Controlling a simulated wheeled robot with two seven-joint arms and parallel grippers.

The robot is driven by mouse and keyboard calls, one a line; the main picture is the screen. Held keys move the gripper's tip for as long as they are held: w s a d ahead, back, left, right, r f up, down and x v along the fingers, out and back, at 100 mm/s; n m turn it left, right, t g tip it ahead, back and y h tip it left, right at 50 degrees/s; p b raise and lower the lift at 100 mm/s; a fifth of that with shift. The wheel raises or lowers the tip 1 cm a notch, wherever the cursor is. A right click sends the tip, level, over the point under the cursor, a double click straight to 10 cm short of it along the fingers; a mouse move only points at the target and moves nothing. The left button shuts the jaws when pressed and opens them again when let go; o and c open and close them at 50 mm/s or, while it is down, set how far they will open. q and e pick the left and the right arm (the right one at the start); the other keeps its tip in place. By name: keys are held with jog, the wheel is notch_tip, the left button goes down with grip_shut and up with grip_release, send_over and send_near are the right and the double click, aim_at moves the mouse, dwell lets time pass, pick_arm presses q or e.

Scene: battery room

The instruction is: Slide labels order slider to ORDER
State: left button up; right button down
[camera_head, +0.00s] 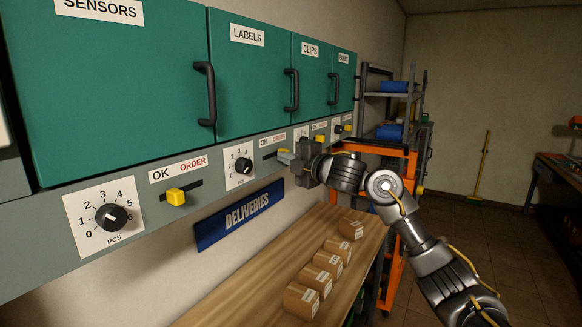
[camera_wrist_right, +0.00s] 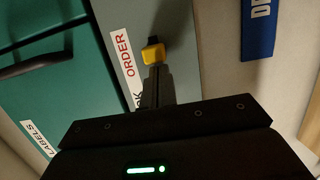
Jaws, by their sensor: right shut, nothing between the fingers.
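The labels order slider is a yellow knob (camera_head: 283,151) in a dark slot under the green LABELS door (camera_head: 248,80), below an OK / ORDER strip (camera_head: 272,140). In the right wrist view the knob (camera_wrist_right: 153,52) sits beside the word ORDER (camera_wrist_right: 121,53), with a short piece of dark slot beyond it. My right gripper (camera_head: 287,158) is shut and empty. Its fingertips (camera_wrist_right: 154,70) are at the knob's OK side, at or very near contact. The gripper hides part of the slot. My left gripper is not in view.
Another yellow slider (camera_head: 176,196) and a PCS dial (camera_head: 110,217) are at left. The labels dial (camera_head: 241,166) is just left of my gripper. Door handles (camera_head: 206,94) protrude above. Below are a blue DELIVERIES sign (camera_head: 240,214) and a wooden bench (camera_head: 235,306) with several boxes.

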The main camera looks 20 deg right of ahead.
jog(key=shift+s+a, duration=1)
jog(key=shift+a, duration=0.25)
jog(key=b+v, duration=0.3)
jog(key=v, duration=0.7)
jog(key=shift+s+a+b, duration=0.15)
jog(key=shift+a+b, duration=0.05)
jog(key=shift+b, duration=0.2)
jog(key=shift+d+r, duration=0.1)
jog(key=shift+d, duration=0.05)
